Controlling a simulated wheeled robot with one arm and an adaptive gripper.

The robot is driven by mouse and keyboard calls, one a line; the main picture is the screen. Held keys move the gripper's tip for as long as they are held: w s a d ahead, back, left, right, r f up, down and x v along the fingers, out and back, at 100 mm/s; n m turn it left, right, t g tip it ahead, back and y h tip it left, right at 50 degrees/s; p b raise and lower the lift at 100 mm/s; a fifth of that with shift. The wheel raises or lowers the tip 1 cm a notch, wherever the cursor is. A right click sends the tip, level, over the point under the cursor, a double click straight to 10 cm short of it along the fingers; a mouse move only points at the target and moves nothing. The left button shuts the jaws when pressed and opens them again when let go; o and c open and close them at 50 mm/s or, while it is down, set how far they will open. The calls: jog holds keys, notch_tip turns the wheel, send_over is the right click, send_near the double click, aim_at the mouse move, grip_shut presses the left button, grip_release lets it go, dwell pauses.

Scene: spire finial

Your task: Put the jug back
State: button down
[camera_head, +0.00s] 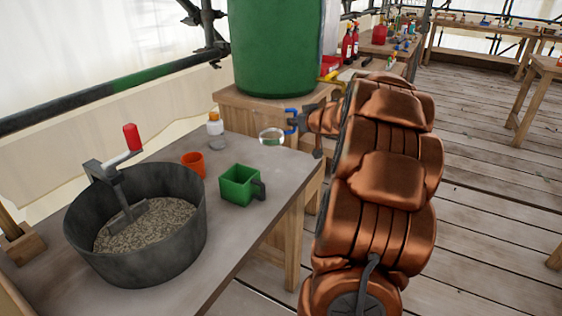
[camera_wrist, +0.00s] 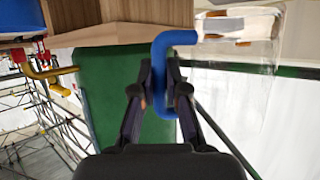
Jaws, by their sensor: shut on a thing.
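The jug has a clear, see-through body (camera_head: 271,137) and a blue handle (camera_head: 291,121). My gripper (camera_head: 298,120) is at the far right corner of the grey table (camera_head: 235,235), coming from the right. In the wrist view, which looks upside down, my gripper (camera_wrist: 161,85) is shut on the jug's blue handle (camera_wrist: 181,75). The clear body (camera_wrist: 240,50) is beside it at the upper right. The jug's clear walls are hard to make out, and I cannot tell whether its base touches the table.
A green barrel (camera_head: 275,45) stands on a wooden stand (camera_head: 250,105) behind the jug. On the table are a green square cup (camera_head: 238,186), an orange cup (camera_head: 193,165), a white bottle (camera_head: 215,125) and a dark tub of gravel (camera_head: 140,235). The table's front right is clear.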

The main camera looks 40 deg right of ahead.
aim_at(294, 131)
notch_tip(294, 131, down, 4)
jog(key=shift+w+a+f+b, duration=0.1)
jog(key=shift+a+f+b, duration=0.05)
jog(key=shift+b, duration=0.8)
jog(key=shift+f+b, duration=1.45)
jog(key=shift+f, duration=0.85)
jog(key=shift+r, duration=0.1)
jog(key=c, duration=1.6)
grip_release()
jog(key=shift+c, duration=0.2)
jog(key=o, duration=0.4)
jog(key=shift+o, duration=0.2)
